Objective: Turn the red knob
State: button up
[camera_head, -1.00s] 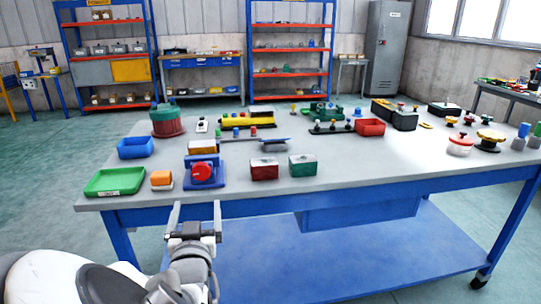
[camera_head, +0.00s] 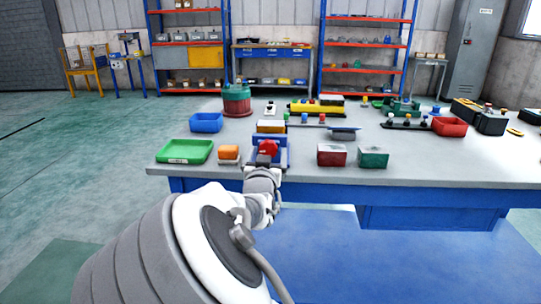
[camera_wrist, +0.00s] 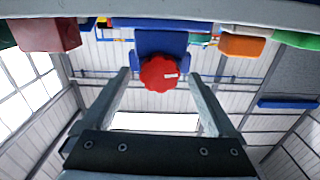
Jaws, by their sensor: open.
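The red knob (camera_head: 268,147) is mounted on a blue base (camera_head: 284,160) near the front edge of the table. In the wrist view the red knob (camera_wrist: 159,73) is a lobed disc with a small white mark, in front of its blue base (camera_wrist: 160,42). My gripper (camera_wrist: 165,82) is open, with one finger on each side of the knob in that view. I cannot tell whether the fingertips touch it. In the head view my wrist and arm reach up to the knob and hide part of the blue base.
A red box (camera_head: 331,155) and a green box (camera_head: 373,157) stand to the right. A blue bin (camera_head: 206,122) is behind the tray.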

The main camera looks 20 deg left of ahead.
jog(key=shift+c, duration=0.3)
jog(key=c, duration=1.3)
jog(key=shift+p, duration=0.3)
jog(key=n+p, duration=0.3)
jog(key=shift+r+n, duration=0.15)
jog(key=shift+n, duration=0.25)
jog(key=n+p, duration=0.3)
jog(key=n, duration=0.1)
jog(key=shift+n+p, duration=0.3)
jog(key=n+p, duration=0.2)
jog(key=n, duration=0.2)
jog(key=shift+f+n+p, duration=0.2)
jog(key=shift+n+p, duration=0.6)
jog(key=shift+n, duration=1)
